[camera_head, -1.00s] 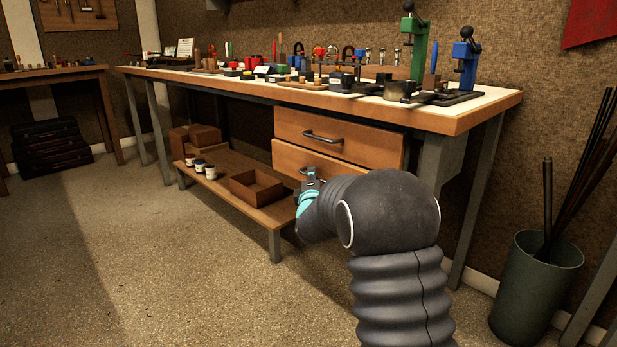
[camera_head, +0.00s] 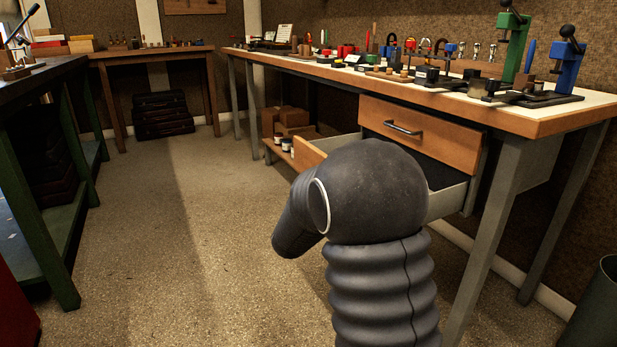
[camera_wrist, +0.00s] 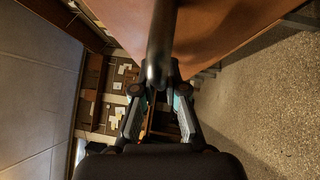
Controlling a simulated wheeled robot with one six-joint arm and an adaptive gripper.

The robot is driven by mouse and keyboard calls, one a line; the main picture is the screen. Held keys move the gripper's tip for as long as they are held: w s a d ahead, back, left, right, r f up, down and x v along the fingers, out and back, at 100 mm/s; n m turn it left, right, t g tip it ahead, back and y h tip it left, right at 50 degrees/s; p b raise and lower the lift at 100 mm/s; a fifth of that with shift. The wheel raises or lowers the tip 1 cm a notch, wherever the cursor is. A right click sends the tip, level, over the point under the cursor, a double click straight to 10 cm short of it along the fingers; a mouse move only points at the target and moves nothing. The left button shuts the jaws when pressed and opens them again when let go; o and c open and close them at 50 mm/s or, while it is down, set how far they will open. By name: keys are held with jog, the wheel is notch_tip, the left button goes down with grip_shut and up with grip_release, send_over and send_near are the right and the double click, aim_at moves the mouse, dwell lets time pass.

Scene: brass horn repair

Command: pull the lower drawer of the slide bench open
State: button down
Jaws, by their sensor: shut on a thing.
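The slide bench (camera_head: 560,121) stands along the wall at the right. Its lower drawer (camera_head: 447,203) is pulled well out, with a pale side wall and part of its wooden front showing beyond my arm. The upper drawer (camera_head: 419,134) is shut. In the wrist view my gripper (camera_wrist: 160,86) is shut on the dark bar handle (camera_wrist: 160,40) of the lower drawer, whose brown front (camera_wrist: 225,28) fills the top. In the head view my arm hides the gripper and the handle.
A green-legged bench (camera_head: 60,235) stands at the left and a bin (camera_head: 605,300) at the lower right. Small jars (camera_head: 284,145) and boxes (camera_head: 290,118) sit low beneath the slide bench. The floor (camera_head: 190,240) between the benches is clear.

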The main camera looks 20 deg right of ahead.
jog(key=shift+s+a, duration=0.1)
jog(key=shift+a, duration=0.15)
jog(key=c, duration=1.2)
grip_release()
jog(key=shift+a, duration=0.15)
jog(key=v, duration=1.2)
